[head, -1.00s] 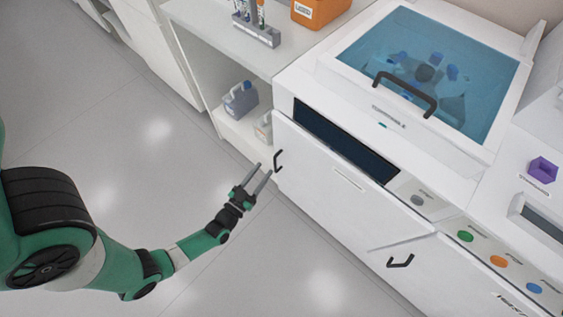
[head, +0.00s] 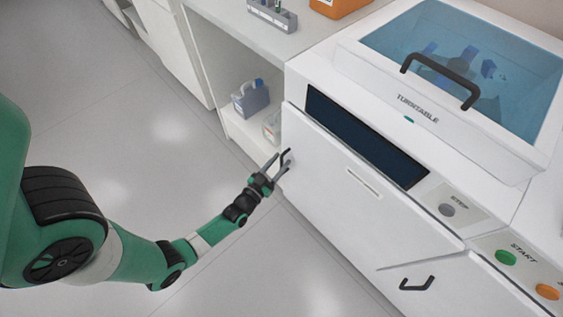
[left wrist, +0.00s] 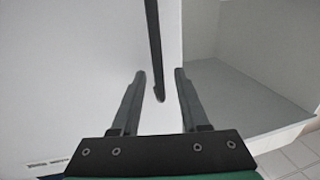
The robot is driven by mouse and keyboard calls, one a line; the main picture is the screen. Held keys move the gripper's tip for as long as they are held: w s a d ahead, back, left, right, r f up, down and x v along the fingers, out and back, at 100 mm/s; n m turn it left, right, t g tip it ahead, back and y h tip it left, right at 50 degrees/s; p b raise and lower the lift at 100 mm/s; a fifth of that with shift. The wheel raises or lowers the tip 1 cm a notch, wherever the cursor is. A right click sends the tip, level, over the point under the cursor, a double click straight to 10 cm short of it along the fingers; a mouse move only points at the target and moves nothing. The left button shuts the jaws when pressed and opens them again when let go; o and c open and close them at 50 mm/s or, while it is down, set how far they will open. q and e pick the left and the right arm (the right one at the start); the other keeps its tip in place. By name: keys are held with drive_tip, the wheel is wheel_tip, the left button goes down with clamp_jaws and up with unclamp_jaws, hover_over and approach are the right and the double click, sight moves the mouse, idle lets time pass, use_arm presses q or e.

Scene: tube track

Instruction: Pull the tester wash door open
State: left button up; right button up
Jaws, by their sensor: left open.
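A white door panel (head: 350,205) fronts the machine below the turntable unit. Its black bar handle (head: 286,158) is at the upper left edge, and I see no wash label on it. My left gripper (head: 278,163) is open at this handle. In the left wrist view the handle (left wrist: 155,55) runs down from the top, and its lower end lies between the two spread fingers of the gripper (left wrist: 159,78). Contact cannot be told. A second white front (head: 460,285) at lower right has its own black handle (head: 417,284). My right gripper is out of view.
A turntable unit with a blue clear lid (head: 450,60) sits above the door, beside a dark screen (head: 365,135). Round buttons, including a green one (head: 505,257), are at right. An open shelf (head: 240,128) with bottles stands left. The floor (head: 110,140) is clear.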

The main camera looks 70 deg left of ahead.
use_arm(q)
drive_tip(key=shift+w+a, duration=0.35)
drive_tip(key=shift+w, duration=0.25)
clamp_jaws()
idle(1.0)
